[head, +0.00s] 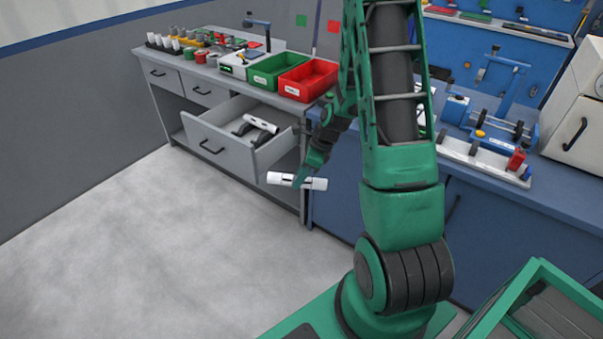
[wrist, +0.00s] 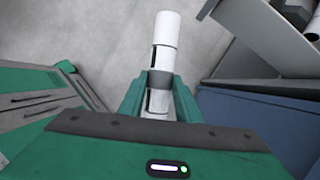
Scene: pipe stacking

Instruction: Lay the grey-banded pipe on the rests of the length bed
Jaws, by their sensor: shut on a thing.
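A white pipe with a grey band (head: 318,184) is held in my gripper (head: 301,182), clear of the floor in front of the open drawer. In the wrist view the pipe (wrist: 166,30) runs up between the fingers of my gripper (wrist: 159,84), which are shut on it around its grey band. Its near end is hidden by my gripper's body. What looks like the length bed (head: 482,158), a pale grey rail with dark rests and a red block at its right end, lies on the blue bench right of my arm. I see no pipe on it.
The open drawer (head: 222,140) holds another white pipe (head: 261,124) and dark parts. A green bin (head: 272,70) and a red bin (head: 308,80) stand on the grey bench. A blue fixture (head: 497,95) stands behind the bed. The floor (head: 120,260) at left is clear.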

